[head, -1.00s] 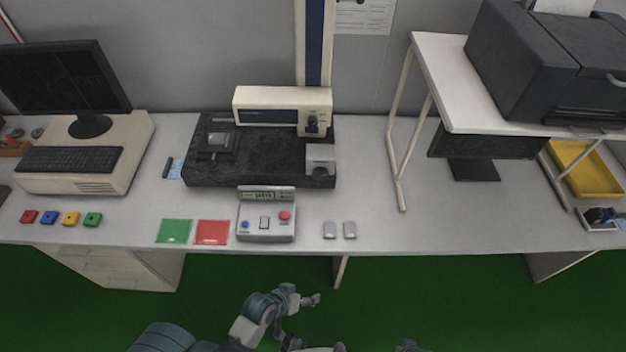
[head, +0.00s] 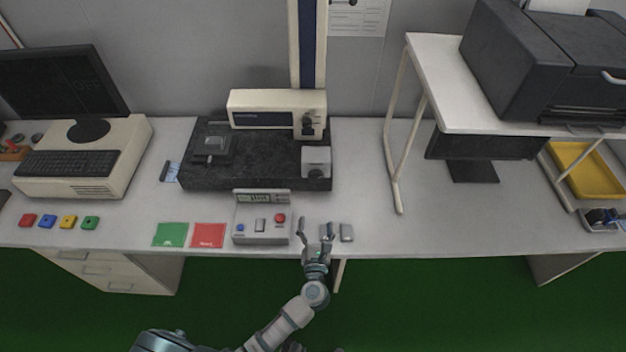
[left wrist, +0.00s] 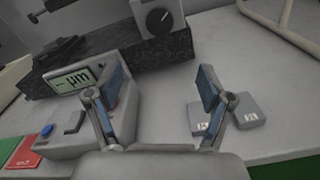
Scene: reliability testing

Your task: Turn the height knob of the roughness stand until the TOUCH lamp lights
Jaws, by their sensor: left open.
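The roughness stand has a black granite base (head: 240,178), a column (head: 307,45) and a cream head unit (head: 262,108) with a black knob (head: 309,124) on its right. A grey box (head: 316,156) stands on the base's right front. The left wrist view shows a black dial with a white pointer (left wrist: 160,21) on a grey box. I cannot tell which is the height knob, nor pick out a lit TOUCH lamp. My left gripper (head: 315,228) is open and empty at the desk's front edge, well short of the stand; its parted fingers also show in the left wrist view (left wrist: 160,88).
A control box (head: 262,210) with display, blue and red buttons stands left of my gripper. Two small grey blocks (head: 347,232) lie close by on the right. Green (head: 170,234) and red (head: 208,235) cards lie left. A white raised shelf (head: 440,85) stands right.

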